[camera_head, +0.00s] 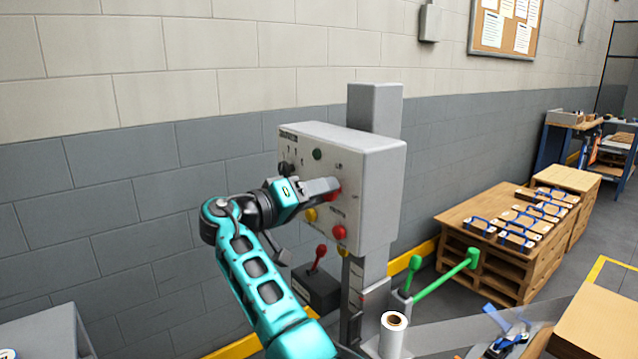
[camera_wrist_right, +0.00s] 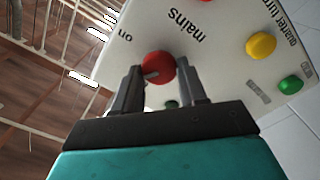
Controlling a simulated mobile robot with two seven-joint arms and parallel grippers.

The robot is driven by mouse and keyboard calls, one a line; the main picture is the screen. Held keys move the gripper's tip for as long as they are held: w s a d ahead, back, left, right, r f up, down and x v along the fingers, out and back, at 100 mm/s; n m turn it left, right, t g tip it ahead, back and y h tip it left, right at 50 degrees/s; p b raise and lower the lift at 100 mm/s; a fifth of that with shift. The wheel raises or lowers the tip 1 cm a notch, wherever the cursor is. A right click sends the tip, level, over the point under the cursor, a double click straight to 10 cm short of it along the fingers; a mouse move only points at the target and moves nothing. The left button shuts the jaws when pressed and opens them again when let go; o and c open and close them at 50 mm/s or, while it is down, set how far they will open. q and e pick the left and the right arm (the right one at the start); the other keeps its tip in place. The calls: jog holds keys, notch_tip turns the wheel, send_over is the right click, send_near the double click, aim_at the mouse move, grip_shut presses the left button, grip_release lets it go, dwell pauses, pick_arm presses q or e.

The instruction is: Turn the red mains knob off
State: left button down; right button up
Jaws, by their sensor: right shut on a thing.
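The red mains knob (camera_wrist_right: 159,66) sits on the pale control box's panel (camera_wrist_right: 205,45), with the words "mains" and "on" printed near it. A pale mark shows on its face, towards the lower left in the wrist view. My right gripper (camera_wrist_right: 160,82) has a finger on each side of the knob and is shut on it. In the head view the right gripper (camera_head: 326,188) is against the box front, and only part of the red knob (camera_head: 333,195) shows beside the fingers. My left gripper is not in view.
Close by on the panel are another red control (camera_head: 339,232), a yellow one (camera_head: 310,215), a green one (camera_head: 317,154) and a black knob (camera_head: 286,168). A red-tipped lever (camera_head: 320,252) stands below. Green-handled levers (camera_head: 446,274) and a white roll (camera_head: 393,322) are lower right.

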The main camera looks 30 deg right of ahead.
jog(key=shift+n+p, duration=1)
jog(key=shift+n, duration=2.1)
jog(key=shift+f, duration=0.1)
jog(key=o, duration=1.1)
jog(key=shift+c, duration=0.2)
jog(key=shift+a, duration=0.1)
